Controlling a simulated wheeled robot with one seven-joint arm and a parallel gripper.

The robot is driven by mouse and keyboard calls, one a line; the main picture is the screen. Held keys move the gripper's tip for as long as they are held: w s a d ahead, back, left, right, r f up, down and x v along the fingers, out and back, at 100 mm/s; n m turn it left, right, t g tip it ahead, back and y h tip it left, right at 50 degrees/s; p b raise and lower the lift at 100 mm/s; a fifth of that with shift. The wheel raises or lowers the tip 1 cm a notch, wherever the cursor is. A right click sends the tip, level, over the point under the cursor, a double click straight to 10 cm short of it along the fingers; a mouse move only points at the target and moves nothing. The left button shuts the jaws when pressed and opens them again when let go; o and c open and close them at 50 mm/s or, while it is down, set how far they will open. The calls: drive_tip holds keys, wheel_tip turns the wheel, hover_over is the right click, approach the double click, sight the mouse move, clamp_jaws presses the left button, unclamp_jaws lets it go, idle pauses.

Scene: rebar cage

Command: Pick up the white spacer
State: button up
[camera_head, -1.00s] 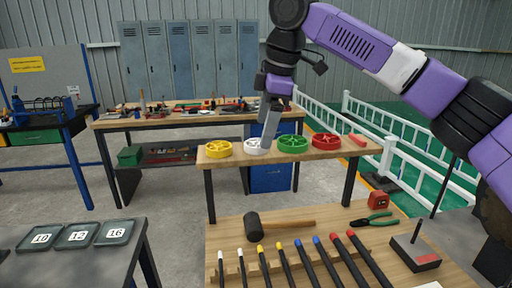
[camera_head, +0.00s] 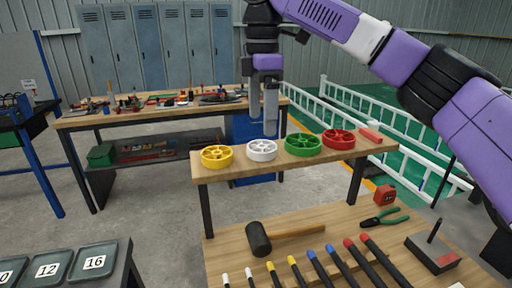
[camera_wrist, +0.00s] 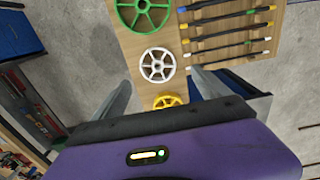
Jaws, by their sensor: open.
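The white spacer (camera_head: 262,150) is a spoked wheel lying flat on the raised wooden shelf, between the yellow spacer (camera_head: 217,156) and the green spacer (camera_head: 303,144). A red spacer (camera_head: 338,139) lies further right. My gripper (camera_head: 263,133) hangs pointing down just above and behind the white spacer, its grey fingers apart and empty. In the wrist view the white spacer (camera_wrist: 157,65) shows whole beyond the fingertips, roughly between them. The yellow spacer (camera_wrist: 167,101) is partly hidden by my gripper body there, and the green spacer (camera_wrist: 143,12) is cut by the top edge.
On the lower bench are a mallet (camera_head: 259,239), green pliers (camera_head: 384,218), a red tape measure (camera_head: 385,194) and several colour-tipped bars. A cluttered workbench (camera_head: 150,117) stands behind.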

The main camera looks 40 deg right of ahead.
sight(262, 141)
drive_tip(key=shift+w+d+f, duration=0.1)
drive_tip(key=shift+f, duration=1.6)
drive_tip(key=shift+d+f, duration=0.1)
drive_tip(key=shift+f, duration=1.6)
drive_tip(key=c, duration=1.7)
drive_tip(key=shift+o, duration=0.2)
drive_tip(key=shift+r, duration=0.1)
wheel_tip(262, 141, up, 20)
drive_tip(key=p, duration=0.3)
drive_tip(key=shift+p, duration=0.3)
drive_tip(key=shift+a, duration=0.1)
